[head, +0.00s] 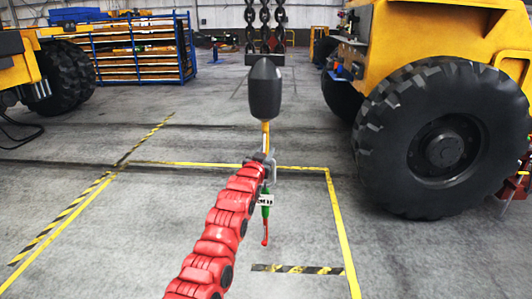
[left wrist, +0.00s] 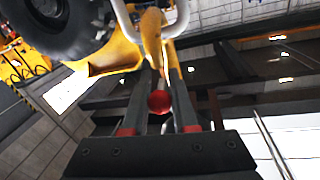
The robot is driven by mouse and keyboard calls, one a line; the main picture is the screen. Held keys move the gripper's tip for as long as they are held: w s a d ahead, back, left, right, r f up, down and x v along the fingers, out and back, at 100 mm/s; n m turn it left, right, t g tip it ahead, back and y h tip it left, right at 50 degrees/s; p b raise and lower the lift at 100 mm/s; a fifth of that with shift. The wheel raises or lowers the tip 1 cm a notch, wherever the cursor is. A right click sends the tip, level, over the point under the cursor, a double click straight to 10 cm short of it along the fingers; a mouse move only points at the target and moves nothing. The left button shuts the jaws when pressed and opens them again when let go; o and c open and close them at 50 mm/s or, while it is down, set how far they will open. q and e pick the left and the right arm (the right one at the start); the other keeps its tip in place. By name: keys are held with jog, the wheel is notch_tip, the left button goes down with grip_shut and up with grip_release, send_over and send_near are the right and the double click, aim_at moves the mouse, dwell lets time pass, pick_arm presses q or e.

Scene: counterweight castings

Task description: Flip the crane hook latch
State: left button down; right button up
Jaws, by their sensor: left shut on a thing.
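A dark grey hook block (head: 265,90) hangs from chains (head: 265,22) in the middle of the head view. My left gripper (head: 266,160) is at the hook's lower part, at the end of the red arm. In the left wrist view its fingers are shut on the hook latch, with a round red knob (left wrist: 160,102) between them. The latch itself is mostly hidden in the head view. My right gripper is out of view.
A green piece with a white tag (head: 266,201) and a red lower end hangs just below my gripper. A yellow vehicle's large tyre (head: 443,137) stands to the right. A blue rack (head: 140,52) is at the back left. The taped floor around the hook is clear.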

pick_arm(q)
jog(key=shift+b, duration=0.45)
jog(key=g+b, duration=0.1)
jog(key=s+r+g+b, duration=0.1)
jog(key=g+b, duration=0.1)
jog(key=s+g+b, duration=0.1)
jog(key=shift+s+r+n+g+y+b, duration=0.1)
jog(key=shift+r+n+g+y+b, duration=0.2)
jog(key=shift+r+n+g, duration=0.1)
jog(key=shift+s+r+g+p, duration=0.25)
jog(key=shift+g+p, duration=0.45)
jog(key=shift+g, duration=0.4)
jog(key=c, duration=0.7)
grip_release()
jog(key=shift+s, duration=0.15)
jog(key=shift+f, duration=0.1)
